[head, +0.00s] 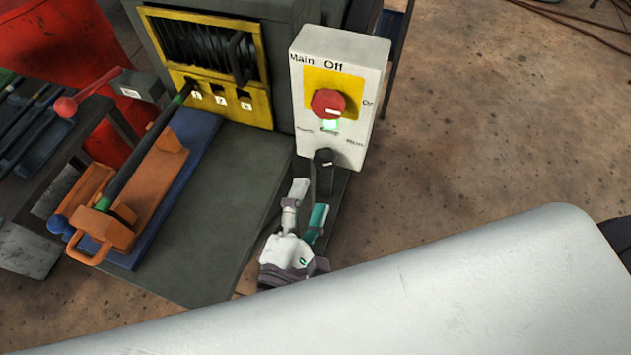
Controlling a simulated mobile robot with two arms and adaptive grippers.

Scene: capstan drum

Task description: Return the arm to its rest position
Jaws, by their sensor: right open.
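My right gripper (308,208) is open and empty, below the control box (343,55). Its two fingers point up toward a black knob (324,158) low on the box; I cannot tell whether they touch it. The box is off-white, with a red rotary switch (328,103) on a yellow plate and a small lit green spot below the switch. My left gripper does not show.
A grey machine with a yellow-framed drum opening (258,110) stands behind. On its grey bench (235,215) an orange fixture (150,185) holds a dark rod on a blue rail. A red bin (60,40) stands at the left. Open brown floor (490,120) lies right.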

